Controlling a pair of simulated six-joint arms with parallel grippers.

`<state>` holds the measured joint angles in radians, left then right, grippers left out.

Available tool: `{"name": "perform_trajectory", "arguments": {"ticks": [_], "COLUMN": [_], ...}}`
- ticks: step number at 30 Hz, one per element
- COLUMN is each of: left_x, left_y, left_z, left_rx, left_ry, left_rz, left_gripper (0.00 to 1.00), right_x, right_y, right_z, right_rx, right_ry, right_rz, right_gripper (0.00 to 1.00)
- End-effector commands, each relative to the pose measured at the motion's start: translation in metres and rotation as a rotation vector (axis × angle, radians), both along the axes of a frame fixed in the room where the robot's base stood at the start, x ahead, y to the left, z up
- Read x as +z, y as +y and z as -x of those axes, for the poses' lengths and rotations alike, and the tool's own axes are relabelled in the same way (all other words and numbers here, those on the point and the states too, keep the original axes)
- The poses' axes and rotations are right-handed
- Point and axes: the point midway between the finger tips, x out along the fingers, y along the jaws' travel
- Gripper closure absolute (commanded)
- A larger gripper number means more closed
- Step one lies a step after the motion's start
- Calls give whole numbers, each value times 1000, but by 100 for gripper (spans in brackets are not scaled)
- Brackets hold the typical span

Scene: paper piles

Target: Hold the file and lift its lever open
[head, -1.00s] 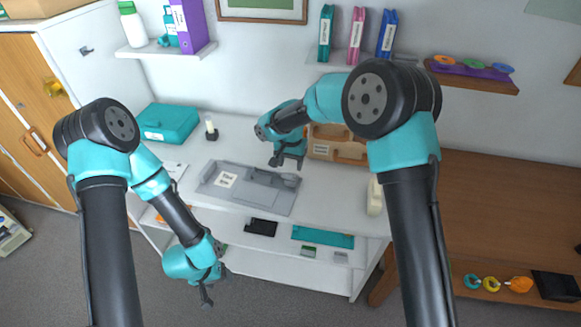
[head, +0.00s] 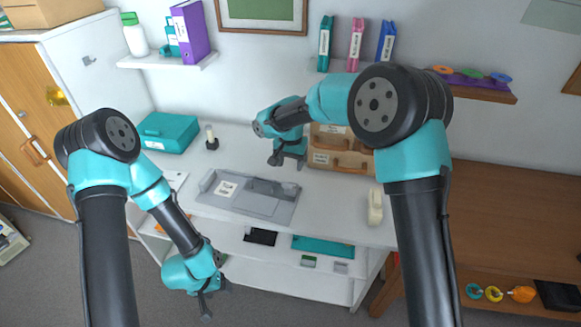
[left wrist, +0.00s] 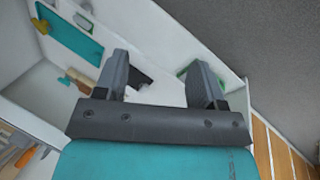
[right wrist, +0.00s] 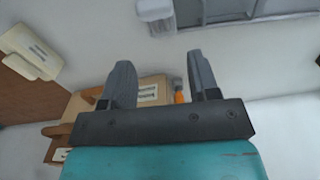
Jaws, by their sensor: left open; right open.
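A flat grey file (head: 238,205) lies on the white desk, with a white label on its left part and a raised grey part, perhaps the lever, toward its right back. Its edge also shows at the top of the right wrist view (right wrist: 260,8). My right gripper (head: 287,165) is open and empty, above the desk just behind the file's back right corner. In the right wrist view its fingers (right wrist: 160,82) stand apart with nothing between them. My left gripper (head: 207,302) is open and empty, low in front of the desk, away from the file; its fingers show apart (left wrist: 160,85).
A teal box (head: 168,132) and a small stamp (head: 211,138) stand at the desk's back left. Brown cases (head: 340,148) stand behind my right gripper. A cream device (head: 375,207) is at the desk's right edge. A shelf below holds a teal item (head: 322,246).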

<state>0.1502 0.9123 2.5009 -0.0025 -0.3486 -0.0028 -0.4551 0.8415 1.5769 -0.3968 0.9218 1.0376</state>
Motion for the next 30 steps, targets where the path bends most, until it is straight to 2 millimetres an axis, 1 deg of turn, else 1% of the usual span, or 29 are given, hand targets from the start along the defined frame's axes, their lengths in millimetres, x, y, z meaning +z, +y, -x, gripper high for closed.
{"name": "perform_trajectory", "arguments": {"ticks": [1,5,12,15,21,23,26,30], "left_x": [0,0,0,0,1,2,7,21], "left_y": [0,0,0,0,-1,-3,-8,-19], "left_z": [0,0,0,0,-2,-6,-16,-40], "left_rx": [0,0,0,0,-5,-15,-48,-131], "left_ry": [0,0,0,0,0,2,5,21], "left_rz": [0,0,0,0,3,8,22,35], "left_gripper": [37,37,37,45,45,45,45,45], "right_x": [7,15,16,16,15,15,15,15], "right_y": [0,0,0,0,0,0,0,0], "right_z": [0,0,0,0,0,0,0,0], "right_rx": [0,0,0,0,0,0,0,0], "right_ry": [-3,0,0,0,0,0,0,0], "right_rz": [-1,0,0,0,0,0,0,0], "right_gripper": [45,45,45,45,45,45,45,45]}}
